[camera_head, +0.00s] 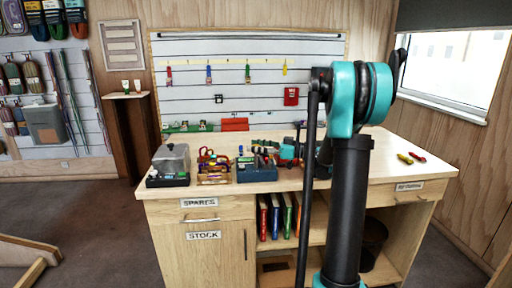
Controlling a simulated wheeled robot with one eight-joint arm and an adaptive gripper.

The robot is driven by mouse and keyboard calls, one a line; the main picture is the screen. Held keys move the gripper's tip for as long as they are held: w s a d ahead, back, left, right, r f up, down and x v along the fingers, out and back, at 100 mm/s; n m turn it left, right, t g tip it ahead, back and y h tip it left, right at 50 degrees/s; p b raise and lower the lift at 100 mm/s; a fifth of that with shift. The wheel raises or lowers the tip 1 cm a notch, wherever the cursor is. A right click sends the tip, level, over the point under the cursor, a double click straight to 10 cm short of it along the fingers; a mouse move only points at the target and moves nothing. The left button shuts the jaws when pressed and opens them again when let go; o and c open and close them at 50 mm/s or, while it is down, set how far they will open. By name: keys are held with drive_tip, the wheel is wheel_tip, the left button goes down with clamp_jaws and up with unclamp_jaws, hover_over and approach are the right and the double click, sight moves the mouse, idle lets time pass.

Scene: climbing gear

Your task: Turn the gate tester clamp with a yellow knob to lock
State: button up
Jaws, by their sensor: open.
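My arm's teal and black far end reaches left over the bench to just behind and right of this device.
A tray of coloured gear (213,170) and a grey box with a clear cover (171,163) stand to the left on the wooden bench (400,181). Red and yellow pieces (411,157) lie at right. A slatted wall panel (250,80) with hung gear rises behind.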

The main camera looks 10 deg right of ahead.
drive_tip(key=shift+a, duration=0.1)
clamp_jaws()
idle(0.3)
